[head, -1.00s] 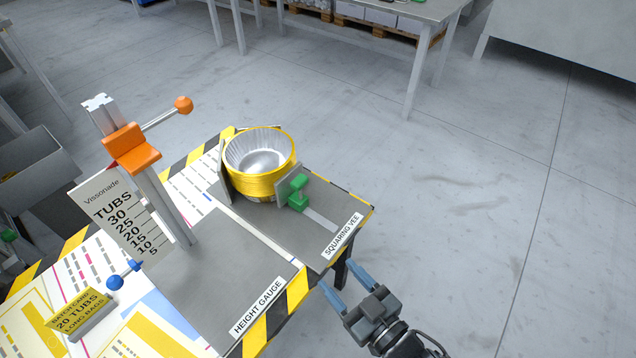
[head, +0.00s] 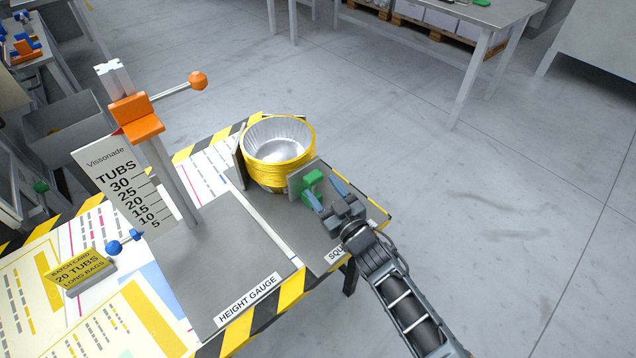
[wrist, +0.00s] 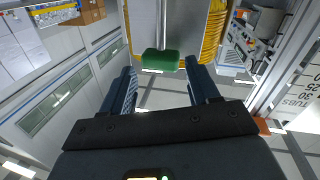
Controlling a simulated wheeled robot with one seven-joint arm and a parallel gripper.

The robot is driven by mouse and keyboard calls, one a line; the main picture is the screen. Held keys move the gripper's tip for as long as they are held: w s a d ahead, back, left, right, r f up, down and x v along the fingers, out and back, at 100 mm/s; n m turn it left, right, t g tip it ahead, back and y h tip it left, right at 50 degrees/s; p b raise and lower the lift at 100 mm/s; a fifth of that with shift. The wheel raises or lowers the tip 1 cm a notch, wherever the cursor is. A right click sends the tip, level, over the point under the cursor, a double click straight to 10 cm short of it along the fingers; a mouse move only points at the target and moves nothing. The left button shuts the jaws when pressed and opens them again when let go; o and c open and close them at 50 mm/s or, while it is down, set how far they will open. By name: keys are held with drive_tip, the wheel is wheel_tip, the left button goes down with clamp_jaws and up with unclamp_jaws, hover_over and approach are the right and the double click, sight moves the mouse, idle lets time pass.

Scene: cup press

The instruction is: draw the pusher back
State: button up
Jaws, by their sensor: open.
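The pusher (head: 299,180) is a grey plate with a green handle (head: 313,177) on the squaring vee's grey base. Its plate stands close against the right side of a yellow-sided stack of foil tubs (head: 267,175); I cannot tell whether they touch. My gripper (head: 326,194) is open at the handle, with blue fingers on either side of it in the head view. In the wrist view the green handle (wrist: 160,60) lies just beyond and between the fingertips. The gripper hides part of the slide track and the label.
The height gauge (head: 157,160) with its orange slider and knob stands left of the tubs. A yellow batch card (head: 80,268) and a blue knob (head: 115,247) are at the lower left. Open floor (head: 480,220) lies to the right of the table.

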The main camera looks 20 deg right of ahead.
sight(317, 180)
drive_tip(key=shift+w+a+b, duration=0.15)
drive_tip(key=shift+w, duration=0.75)
drive_tip(key=shift+w+a+b, duration=0.1)
drive_tip(key=shift+w+b, duration=0.05)
drive_tip(key=shift+w, duration=0.75)
drive_tip(key=shift+c, duration=0.3)
clamp_jaws()
